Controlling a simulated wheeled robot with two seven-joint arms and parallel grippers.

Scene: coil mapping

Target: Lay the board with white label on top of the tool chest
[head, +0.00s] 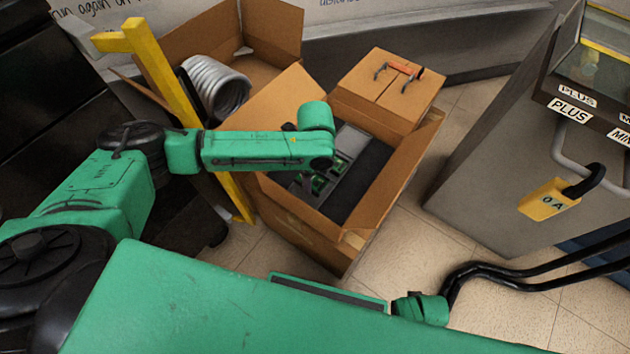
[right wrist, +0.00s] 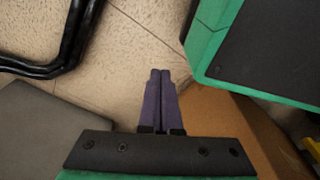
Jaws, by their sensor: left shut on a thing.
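A large open cardboard box (head: 300,232) in the middle of the head view holds green circuit boards (head: 340,163) and a dark grey part. My left arm reaches over the box, and my left gripper (head: 318,182) is down inside it, shut on what looks like a board. The forearm hides most of the grip, and I cannot make out a white label. A black drawer unit (head: 48,130), likely the tool chest, stands at the left edge; its top is mostly out of view. My right gripper (right wrist: 160,95) is shut and empty above the floor in the right wrist view.
A closed cardboard box with an orange-handled tool (head: 405,68) stands behind. Another open box has a grey coiled hose (head: 215,88). A yellow post (head: 165,75) rises beside my left arm. A grey machine (head: 500,150) with black cables stands right. Tiled floor lies between.

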